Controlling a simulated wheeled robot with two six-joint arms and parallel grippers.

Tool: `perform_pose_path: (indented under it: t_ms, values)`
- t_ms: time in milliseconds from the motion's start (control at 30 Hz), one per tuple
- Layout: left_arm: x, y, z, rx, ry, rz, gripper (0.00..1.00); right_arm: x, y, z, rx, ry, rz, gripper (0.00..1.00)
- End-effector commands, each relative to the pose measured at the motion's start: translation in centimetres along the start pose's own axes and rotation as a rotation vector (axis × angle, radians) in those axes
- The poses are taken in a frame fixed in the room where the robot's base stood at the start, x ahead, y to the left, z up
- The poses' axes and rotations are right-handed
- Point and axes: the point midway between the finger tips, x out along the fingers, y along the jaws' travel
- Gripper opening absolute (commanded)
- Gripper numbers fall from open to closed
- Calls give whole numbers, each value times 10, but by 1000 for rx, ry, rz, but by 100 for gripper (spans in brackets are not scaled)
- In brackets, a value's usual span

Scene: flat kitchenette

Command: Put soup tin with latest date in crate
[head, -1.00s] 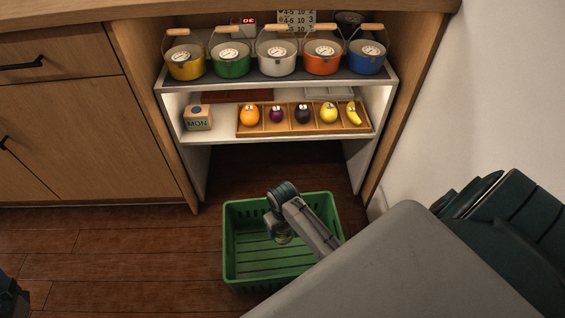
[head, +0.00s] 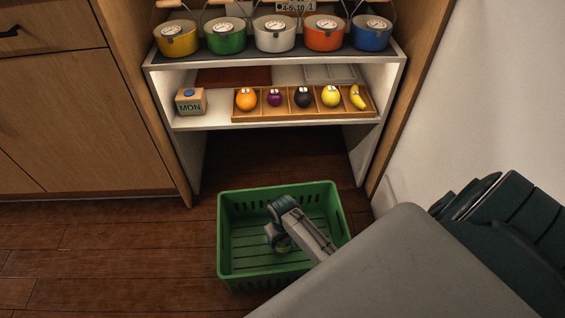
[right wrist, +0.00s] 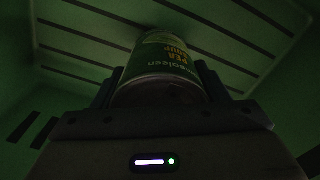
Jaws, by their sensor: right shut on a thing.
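The green crate (head: 232,262) stands on the wooden floor in front of the shelf. My right gripper (head: 280,240) reaches down inside the crate. It is shut on a soup tin (right wrist: 165,68), which has a green label with upside-down lettering that seems to read pea soup. In the right wrist view the tin lies between the fingers (right wrist: 160,88), with the slatted crate floor beyond it. In the head view the arm hides most of the tin. I cannot tell whether the tin touches the crate floor. No date is legible on it. My left gripper is not in view.
A white shelf (head: 215,123) holds a MON block (head: 190,101) and a wooden tray (head: 240,117) of fruit. Several coloured pots, such as the green pot (head: 226,38), stand above. A cabinet (head: 80,120) is on the left, a white wall (head: 460,100) on the right.

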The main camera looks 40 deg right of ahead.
Motion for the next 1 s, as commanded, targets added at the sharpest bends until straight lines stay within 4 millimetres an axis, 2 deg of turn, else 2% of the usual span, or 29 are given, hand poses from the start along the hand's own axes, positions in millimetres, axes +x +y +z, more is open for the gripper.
perform_pose_path:
  t_ms: [33,133,500,533,633,1000]
  values:
    - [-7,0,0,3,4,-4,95,12,0,0,0,-2,0,24]
    - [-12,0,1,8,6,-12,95,24,0,0,0,0,0,24]
    - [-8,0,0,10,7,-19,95,26,0,0,0,-1,0,24]
    - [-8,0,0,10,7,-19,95,27,0,1,0,-2,0,69]
    - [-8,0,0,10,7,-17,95,27,0,1,0,-2,0,89]
    - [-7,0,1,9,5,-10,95,21,0,0,0,0,0,89]
